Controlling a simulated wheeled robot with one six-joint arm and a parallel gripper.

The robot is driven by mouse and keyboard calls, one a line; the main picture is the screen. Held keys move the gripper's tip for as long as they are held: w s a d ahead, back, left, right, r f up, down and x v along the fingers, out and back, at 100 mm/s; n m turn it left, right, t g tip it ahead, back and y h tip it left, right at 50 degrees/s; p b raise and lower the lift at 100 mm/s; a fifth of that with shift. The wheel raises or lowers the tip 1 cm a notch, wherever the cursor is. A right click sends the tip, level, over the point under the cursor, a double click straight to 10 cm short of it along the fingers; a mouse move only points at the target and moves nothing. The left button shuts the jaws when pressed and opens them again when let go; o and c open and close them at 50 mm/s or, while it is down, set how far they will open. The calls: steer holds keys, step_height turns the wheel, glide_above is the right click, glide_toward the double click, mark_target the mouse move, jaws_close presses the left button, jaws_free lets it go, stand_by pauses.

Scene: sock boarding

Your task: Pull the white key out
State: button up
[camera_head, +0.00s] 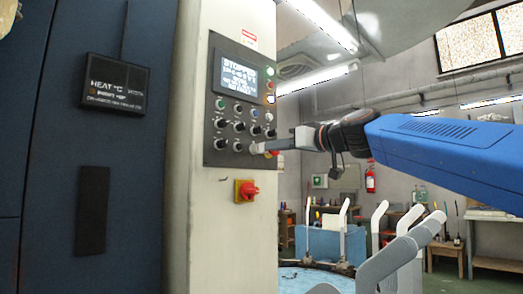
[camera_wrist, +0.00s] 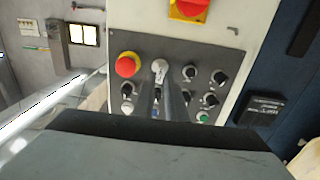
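The white key (camera_wrist: 159,69) sits in the dark control panel in the wrist view, right of the red mushroom button. It also shows as a pale piece near the panel's lower right corner in the head view (camera_head: 254,148). My gripper (camera_wrist: 162,88) has its two fingers close together at the key, one on each side, with a narrow gap between them. In the head view my gripper (camera_head: 268,147) reaches the key from the right. I cannot tell whether the fingers touch the key.
The control panel (camera_head: 213,154) carries a lit screen (camera_head: 239,77) and several black knobs. A red rotary switch (camera_head: 247,190) on a yellow plate is below the panel. The red mushroom button (camera_wrist: 127,64) is close beside my fingers. White curved forms (camera_head: 397,258) stand below my arm.

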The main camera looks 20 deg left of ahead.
steer(key=shift+x, duration=2.05)
stand_by(0.5)
steer(key=shift+d, duration=0.15)
stand_by(0.3)
jaws_close()
steer(key=shift+v, duration=2.35)
steer(key=v, duration=1.9)
steer(key=shift+s+d, duration=0.25)
steer(key=shift+d, duration=0.1)
stand_by(0.5)
